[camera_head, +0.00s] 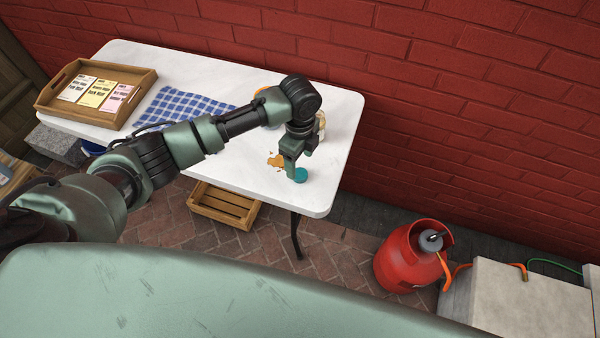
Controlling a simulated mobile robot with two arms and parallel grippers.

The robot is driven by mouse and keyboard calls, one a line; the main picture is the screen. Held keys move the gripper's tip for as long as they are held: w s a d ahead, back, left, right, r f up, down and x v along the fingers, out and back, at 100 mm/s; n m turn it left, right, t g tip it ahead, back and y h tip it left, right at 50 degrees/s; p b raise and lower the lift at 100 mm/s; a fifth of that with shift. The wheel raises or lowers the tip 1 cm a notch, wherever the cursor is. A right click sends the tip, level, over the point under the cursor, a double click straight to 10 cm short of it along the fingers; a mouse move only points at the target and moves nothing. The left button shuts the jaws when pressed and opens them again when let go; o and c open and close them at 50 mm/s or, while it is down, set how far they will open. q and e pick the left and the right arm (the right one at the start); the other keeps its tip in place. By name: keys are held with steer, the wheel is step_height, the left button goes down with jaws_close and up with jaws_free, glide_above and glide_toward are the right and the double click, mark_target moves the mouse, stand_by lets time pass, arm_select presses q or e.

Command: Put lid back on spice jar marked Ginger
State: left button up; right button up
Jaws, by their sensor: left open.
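A small teal round thing (301,175), which looks like a lid, lies near the front right edge of the white table. My left gripper (292,170) points down right at it and is open. I cannot tell whether the fingers are around it or beside it. A pale, jar-like thing (321,124) shows partly behind my left wrist. Its label is hidden, so I cannot read Ginger on it. My right gripper is not in view.
A brown-orange patch (275,160) lies on the white table (345,112) beside the gripper. A blue checked cloth (180,106) and a wooden tray (52,88) with several packets lie left. A wooden crate (225,207) and red gas bottle (400,262) stand on the floor.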

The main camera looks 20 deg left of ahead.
mark_target(300, 173)
arm_select(q)
step_height(300, 173, down, 4)
steer(key=shift+s+d+f+p, duration=0.15)
steer(key=shift+f+p, duration=0.1)
steer(key=shift+p, duration=0.35)
steer(key=shift+f, duration=0.3)
steer(key=shift+c, duration=0.3)
steer(key=c, duration=1.3)
steer(key=shift+c, duration=0.2)
steer(key=shift+r, duration=0.1)
step_height(300, 173, up, 20)
steer(key=b, duration=0.2)
